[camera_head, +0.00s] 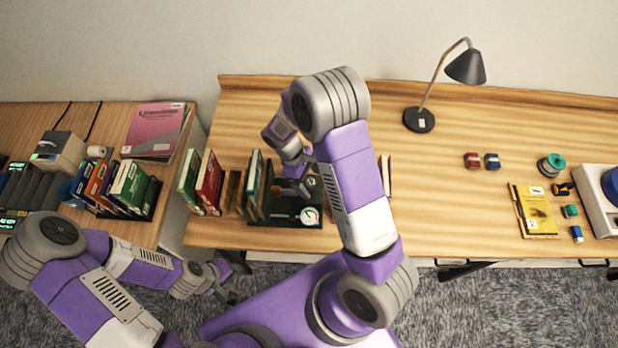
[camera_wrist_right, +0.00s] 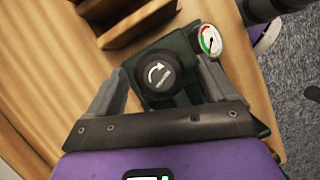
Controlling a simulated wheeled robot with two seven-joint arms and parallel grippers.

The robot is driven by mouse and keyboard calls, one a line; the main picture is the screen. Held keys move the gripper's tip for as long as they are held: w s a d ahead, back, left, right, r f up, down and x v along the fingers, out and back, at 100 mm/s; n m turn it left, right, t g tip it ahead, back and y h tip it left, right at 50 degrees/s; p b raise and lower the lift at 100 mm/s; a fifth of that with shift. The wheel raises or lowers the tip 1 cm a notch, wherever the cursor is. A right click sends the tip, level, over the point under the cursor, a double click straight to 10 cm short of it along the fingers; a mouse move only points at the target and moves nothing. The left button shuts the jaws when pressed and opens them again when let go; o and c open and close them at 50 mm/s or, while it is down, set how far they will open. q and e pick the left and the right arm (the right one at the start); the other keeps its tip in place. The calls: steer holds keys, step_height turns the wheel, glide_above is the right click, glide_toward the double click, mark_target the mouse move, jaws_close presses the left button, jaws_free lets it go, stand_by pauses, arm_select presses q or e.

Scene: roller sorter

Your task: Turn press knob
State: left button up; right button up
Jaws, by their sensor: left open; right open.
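The press knob (camera_wrist_right: 158,73) is black and round with a white curved arrow on its face. It sits on a dark green press, whose base (camera_head: 262,219) shows in the head view, beside a round pressure gauge (camera_wrist_right: 210,40). The gauge also shows in the head view (camera_head: 310,216). My right gripper (camera_wrist_right: 160,68) is open, with one finger on each side of the knob and gaps visible between them; whether they are level with it is unclear. In the head view my right arm partly covers the press. My left gripper (camera_head: 229,297) is open and empty in front of the desk edge.
Books (camera_head: 207,182) stand left of the press. A side table (camera_head: 115,115) on the left holds more books and a pink book (camera_head: 155,131).

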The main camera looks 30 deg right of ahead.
steer(key=shift+w, duration=0.15)
steer(key=c, duration=1)
steer(key=shift+c, duration=0.2)
steer(key=m+g+y, duration=0.1)
steer(key=m, duration=0.2)
steer(key=shift+d+m+b, duration=0.1)
steer(key=shift+m+b, duration=0.2)
steer(key=shift+m, duration=0.1)
steer(key=shift+m+y, duration=0.7)
steer(key=shift+m, duration=0.7)
steer(key=shift+d, duration=0.1)
steer(key=o, duration=1)
